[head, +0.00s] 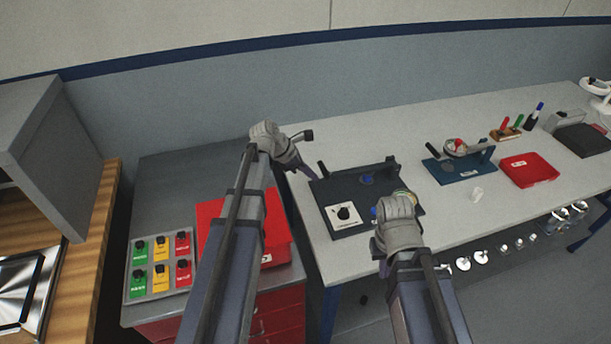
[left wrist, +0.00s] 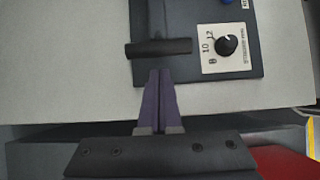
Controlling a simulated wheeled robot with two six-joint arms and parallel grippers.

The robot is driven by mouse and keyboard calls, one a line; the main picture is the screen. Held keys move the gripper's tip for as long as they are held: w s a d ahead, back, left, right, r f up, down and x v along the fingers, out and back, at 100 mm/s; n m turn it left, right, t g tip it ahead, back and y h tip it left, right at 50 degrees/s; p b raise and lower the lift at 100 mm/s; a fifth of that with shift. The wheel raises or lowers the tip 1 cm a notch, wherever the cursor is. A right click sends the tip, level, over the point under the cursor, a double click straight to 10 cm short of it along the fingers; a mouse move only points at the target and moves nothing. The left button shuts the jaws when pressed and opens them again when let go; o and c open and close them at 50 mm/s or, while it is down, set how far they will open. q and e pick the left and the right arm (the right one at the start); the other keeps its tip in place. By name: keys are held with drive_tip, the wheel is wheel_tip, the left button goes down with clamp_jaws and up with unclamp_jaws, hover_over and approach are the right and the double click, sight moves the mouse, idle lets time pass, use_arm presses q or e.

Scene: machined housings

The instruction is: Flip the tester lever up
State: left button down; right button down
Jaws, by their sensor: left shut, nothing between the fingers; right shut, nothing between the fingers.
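The tester is a dark flat box (head: 350,200) on the grey bench, with a white dial plate (head: 343,213) and a blue button (head: 367,180). A black bar, seemingly its lever (head: 322,169), stands at its left edge; in the left wrist view the bar (left wrist: 158,48) lies crosswise over the tester's edge. My left gripper (head: 312,176) is shut and empty beside the bar; in the left wrist view its purple fingertips (left wrist: 159,75) point at the bar with a small gap. My right gripper (head: 400,195) is over the tester's right front; its fingers are mostly hidden.
A red box (head: 275,232) and a button panel (head: 160,266) sit lower left.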

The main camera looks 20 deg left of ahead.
use_arm(q)
drive_tip(key=shift+w+d+r+p, duration=0.25)
drive_tip(key=shift+d+r+p, duration=0.1)
drive_tip(key=shift+r, duration=0.25)
